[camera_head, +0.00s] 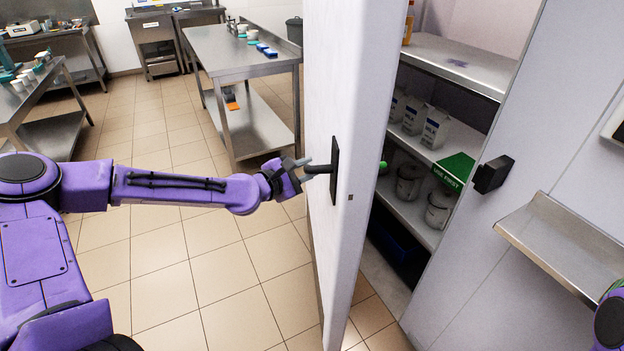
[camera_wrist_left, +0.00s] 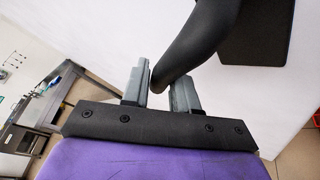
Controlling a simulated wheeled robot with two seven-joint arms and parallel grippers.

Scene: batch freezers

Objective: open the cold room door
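The cold room door (camera_head: 347,120) is a thick white panel. It stands open at an angle, with the shelves inside showing to its right. Its black lever handle (camera_head: 321,169) sits on a dark plate on the door's left face. My left gripper (camera_head: 302,170) is at the free end of this handle. In the left wrist view the handle (camera_wrist_left: 197,45) passes between the two grey fingers of my left gripper (camera_wrist_left: 160,88), which look closed on it. My right gripper is out of view; only a bit of my right arm shows at the lower right edge.
A black latch block (camera_head: 492,175) and a steel shelf (camera_head: 565,240) are on the right wall. A steel table (camera_head: 225,62) stands behind the door; tiled floor between is clear.

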